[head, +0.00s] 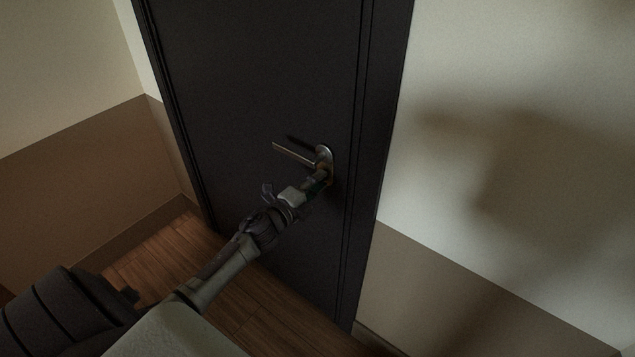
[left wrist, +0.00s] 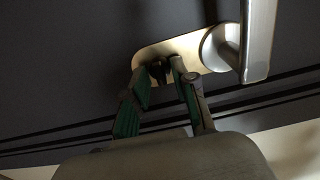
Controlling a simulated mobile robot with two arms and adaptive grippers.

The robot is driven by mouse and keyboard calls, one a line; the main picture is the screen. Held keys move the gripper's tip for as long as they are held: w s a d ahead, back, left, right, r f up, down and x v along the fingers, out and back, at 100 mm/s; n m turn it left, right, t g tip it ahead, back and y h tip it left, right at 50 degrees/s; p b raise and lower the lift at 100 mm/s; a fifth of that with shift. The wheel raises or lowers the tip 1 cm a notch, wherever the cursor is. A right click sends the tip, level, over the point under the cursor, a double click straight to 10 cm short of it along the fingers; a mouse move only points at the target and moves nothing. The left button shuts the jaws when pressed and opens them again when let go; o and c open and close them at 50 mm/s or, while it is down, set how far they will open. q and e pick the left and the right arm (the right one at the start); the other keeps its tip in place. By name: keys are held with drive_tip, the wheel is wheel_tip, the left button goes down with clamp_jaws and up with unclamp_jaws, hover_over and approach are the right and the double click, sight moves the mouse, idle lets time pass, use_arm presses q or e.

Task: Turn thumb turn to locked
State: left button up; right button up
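The dark door (head: 260,80) carries a metal lock plate (left wrist: 150,52) with a lever handle (head: 293,153). The handle also shows large at the upper right of the left wrist view (left wrist: 258,40). My left gripper (head: 318,181) is at the plate just below the handle. In the left wrist view, its two green-padded fingers (left wrist: 167,68) stand apart, tips at the plate's lower edge. A small dark part, seemingly the thumb turn (left wrist: 160,68), shows by the left fingertip. The fingers partly hide it, so its angle and any contact are unclear. My right gripper is out of view.
The door frame (head: 385,110) runs close to the right of the handle, with a pale wall (head: 520,190) beyond. A wooden floor (head: 165,250) lies below left. The lever handle sits close beside the fingers.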

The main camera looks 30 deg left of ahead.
use_arm(q)
drive_tip(key=shift+o, duration=1.4)
drive_tip(key=s, duration=1.2)
drive_tip(key=shift+a, duration=0.45)
